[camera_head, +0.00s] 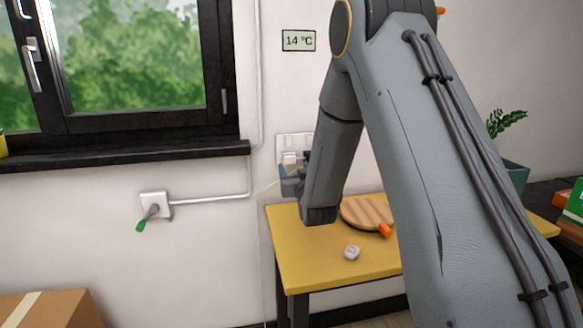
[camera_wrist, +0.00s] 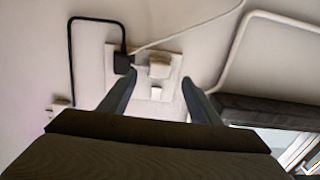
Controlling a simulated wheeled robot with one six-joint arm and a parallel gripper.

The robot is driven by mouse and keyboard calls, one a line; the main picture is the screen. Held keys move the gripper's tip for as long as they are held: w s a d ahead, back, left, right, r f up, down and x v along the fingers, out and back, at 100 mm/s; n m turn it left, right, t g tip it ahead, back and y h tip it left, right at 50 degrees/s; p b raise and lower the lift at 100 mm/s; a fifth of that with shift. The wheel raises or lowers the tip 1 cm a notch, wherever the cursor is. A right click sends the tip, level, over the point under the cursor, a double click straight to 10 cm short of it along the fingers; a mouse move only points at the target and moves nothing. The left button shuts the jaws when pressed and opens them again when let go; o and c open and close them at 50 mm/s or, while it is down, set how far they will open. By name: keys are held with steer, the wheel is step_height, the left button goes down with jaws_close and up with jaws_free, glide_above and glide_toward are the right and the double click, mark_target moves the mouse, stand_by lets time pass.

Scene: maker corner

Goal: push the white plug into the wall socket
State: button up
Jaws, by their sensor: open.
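The white wall socket plate (camera_head: 283,141) is on the wall above the yellow table, partly hidden by my arm. It also shows in the wrist view (camera_wrist: 112,82). The white plug (camera_wrist: 160,66) is at the plate, with a pale cable running up and right; how deep it sits I cannot tell. It shows small in the head view (camera_head: 289,159). My gripper (camera_wrist: 158,80) is open and empty. Its fingertips are spread left and right of the white plug, close to it; contact cannot be told. In the head view my gripper (camera_head: 291,178) is just below the plug.
A black plug (camera_wrist: 122,63) with a black cable is beside the white plug, near the left fingertip. The yellow table (camera_head: 310,268) below holds a round wooden board (camera_head: 362,212) and a small white object (camera_head: 352,253). A wall switch box with a green-tipped lever (camera_head: 152,208) is left.

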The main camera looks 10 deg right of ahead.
steer(key=shift+s, duration=1.1)
steer(key=s+f+g, duration=0.2)
steer(key=s+g, duration=0.1)
steer(key=s, duration=0.2)
steer(key=s+f+g, duration=0.3)
steer(key=s, duration=0.3)
steer(key=s+f+g, duration=0.3)
steer(key=s, duration=0.2)
steer(key=shift+s, duration=0.15)
steer(key=s+f+g, duration=0.1)
steer(key=s+g, duration=0.8)
steer(key=s, duration=1.6)
steer(key=shift+s+a, duration=0.2)
steer(key=shift+s, duration=0.2)
steer(key=shift+f, duration=0.1)
